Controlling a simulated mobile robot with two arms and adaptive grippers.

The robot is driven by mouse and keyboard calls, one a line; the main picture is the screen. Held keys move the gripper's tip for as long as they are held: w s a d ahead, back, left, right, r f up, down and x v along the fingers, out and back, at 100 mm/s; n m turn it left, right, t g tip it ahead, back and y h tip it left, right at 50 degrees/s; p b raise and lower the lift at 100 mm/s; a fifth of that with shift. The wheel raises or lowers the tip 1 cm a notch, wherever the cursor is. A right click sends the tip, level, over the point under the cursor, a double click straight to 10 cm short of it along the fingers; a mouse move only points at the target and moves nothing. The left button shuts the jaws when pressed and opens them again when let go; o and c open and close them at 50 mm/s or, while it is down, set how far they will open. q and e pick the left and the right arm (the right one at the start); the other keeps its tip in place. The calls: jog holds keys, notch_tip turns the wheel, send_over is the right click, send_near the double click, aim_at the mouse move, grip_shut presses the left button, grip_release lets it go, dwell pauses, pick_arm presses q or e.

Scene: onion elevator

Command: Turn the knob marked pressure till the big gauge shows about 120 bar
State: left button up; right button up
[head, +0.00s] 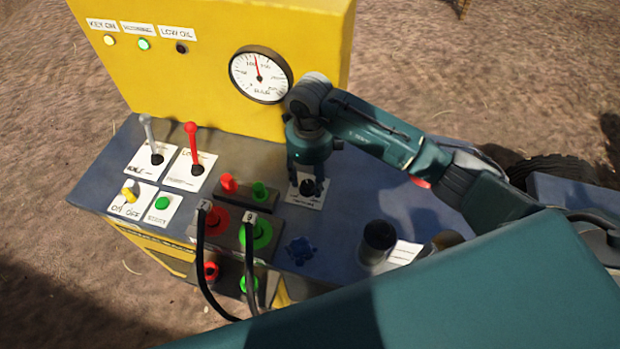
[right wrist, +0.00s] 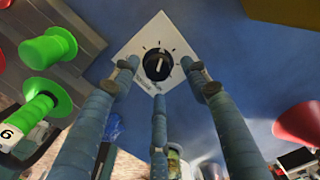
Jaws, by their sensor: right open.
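The black pressure knob (head: 308,188) sits on a white label plate on the blue-grey panel top. In the right wrist view the knob (right wrist: 157,64) has a white pointer line and tick marks around it. My right gripper (head: 306,172) is just above the knob. In the right wrist view its three fingers (right wrist: 158,74) are spread around the knob with gaps, not closed on it. The big gauge (head: 261,75) is on the yellow upright panel; its red needle points up, slightly left. Its numbers are too small to read surely. My left gripper is not in view.
Left of the knob are a grey lever (head: 149,132), a red lever (head: 193,140), a yellow switch (head: 129,194) and a green button (head: 162,203). Red and green couplings with black hoses (head: 249,262) stand nearer. A dark cylinder (head: 378,238) stands at the right.

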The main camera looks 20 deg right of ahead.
jog(key=shift+f, duration=0.6)
jog(key=shift+a+f, duration=0.1)
jog(key=shift+f, duration=0.45)
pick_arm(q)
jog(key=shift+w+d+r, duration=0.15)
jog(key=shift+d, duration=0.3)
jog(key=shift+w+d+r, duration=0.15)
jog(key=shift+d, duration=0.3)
pick_arm(e)
jog(key=shift+w, duration=0.1)
jog(key=c, duration=1.1)
jog(key=shift+f, duration=0.1)
jog(key=shift+m, duration=0.6)
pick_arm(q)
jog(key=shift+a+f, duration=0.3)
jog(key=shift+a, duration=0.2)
